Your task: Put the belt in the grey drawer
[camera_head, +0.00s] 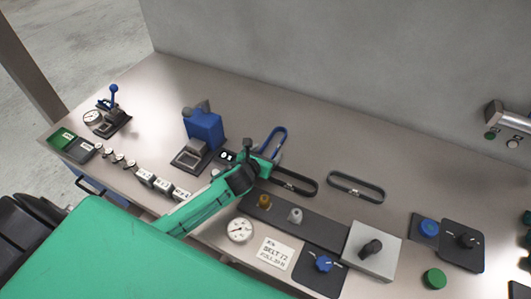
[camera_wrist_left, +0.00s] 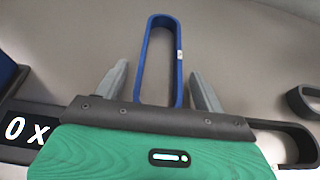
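A blue belt (camera_head: 283,131), a narrow closed loop, lies on the bench; in the left wrist view the same blue belt (camera_wrist_left: 180,60) carries a small white label. My left gripper (camera_head: 268,152) is at its near end. In the left wrist view my left gripper (camera_wrist_left: 160,80) is open, with a finger on either side of the loop; contact cannot be told. Two black belts lie to the right, one partly behind the gripper (camera_head: 300,192) and one fully visible (camera_head: 356,195). My right gripper is not in view. No grey drawer is clearly seen; a dark handle (camera_head: 91,187) shows at the bench's left front.
A blue machine (camera_head: 203,128) stands left of the gripper. A dark strip with knobs (camera_head: 320,229), a dial gauge (camera_head: 239,230), a printed card (camera_head: 275,252) and a grey box (camera_head: 371,250) stand nearer the front. The bench behind the belts is clear up to the wall.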

